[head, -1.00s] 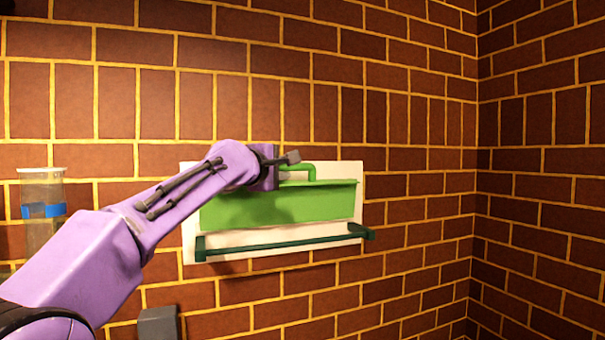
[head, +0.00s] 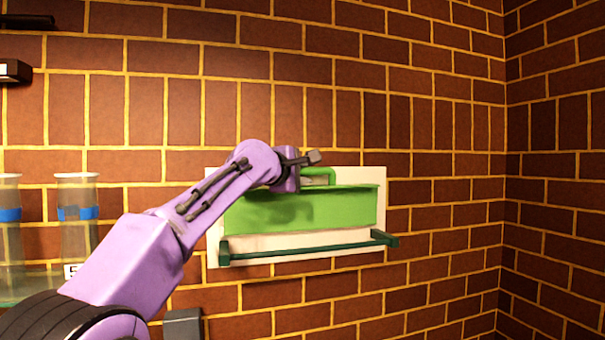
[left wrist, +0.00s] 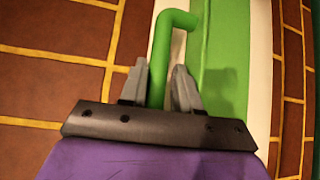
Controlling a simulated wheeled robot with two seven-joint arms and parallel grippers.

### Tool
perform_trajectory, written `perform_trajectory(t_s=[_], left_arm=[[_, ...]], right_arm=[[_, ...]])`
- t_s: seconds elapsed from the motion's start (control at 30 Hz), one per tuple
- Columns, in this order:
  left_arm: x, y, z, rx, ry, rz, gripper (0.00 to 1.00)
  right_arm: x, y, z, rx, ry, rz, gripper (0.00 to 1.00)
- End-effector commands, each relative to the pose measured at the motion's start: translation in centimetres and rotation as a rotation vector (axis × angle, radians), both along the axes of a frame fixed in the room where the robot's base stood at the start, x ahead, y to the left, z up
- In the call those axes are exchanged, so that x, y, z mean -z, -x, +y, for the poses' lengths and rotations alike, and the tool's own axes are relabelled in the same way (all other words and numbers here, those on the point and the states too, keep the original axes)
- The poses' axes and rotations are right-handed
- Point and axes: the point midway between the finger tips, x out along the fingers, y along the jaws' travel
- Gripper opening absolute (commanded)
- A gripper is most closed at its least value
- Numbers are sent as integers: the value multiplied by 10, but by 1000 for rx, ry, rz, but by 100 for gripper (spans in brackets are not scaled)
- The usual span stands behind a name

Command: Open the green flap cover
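The green flap cover (head: 300,212) is on a white panel (head: 370,174) on the brick wall. Its top edge seems to stand a little out from the panel, but I cannot tell how far it is tilted. A green bent handle (head: 325,171) rises at its top; it also shows in the left wrist view (left wrist: 172,20). My left gripper (head: 314,158) is at this handle. In the left wrist view its two grey fingers (left wrist: 161,68) lie close on either side of the handle bar, closed on it. My right gripper is not in view.
A dark green bar (head: 310,249) runs along the panel's lower part. Clear vessels with blue bands (head: 77,214) stand on a glass shelf (head: 35,290) at the left. A grey block (head: 183,325) is below the panel. The wall to the right is bare.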

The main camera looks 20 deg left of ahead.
Motion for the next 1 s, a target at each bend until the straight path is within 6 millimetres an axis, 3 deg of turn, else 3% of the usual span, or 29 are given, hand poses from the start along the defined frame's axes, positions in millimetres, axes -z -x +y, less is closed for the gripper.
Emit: perform_trajectory(t_s=[0.17,0.33,0.53,0.67,1.0], left_arm=[[3,16,4,0,1,-4,32],[2,57,13,0,1,-5,32],[-7,93,22,0,1,-3,32],[-9,102,24,0,0,0,32],[-10,102,25,0,0,0,32]], right_arm=[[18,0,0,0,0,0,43],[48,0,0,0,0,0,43],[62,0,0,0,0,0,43],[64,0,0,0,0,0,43],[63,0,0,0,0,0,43]])
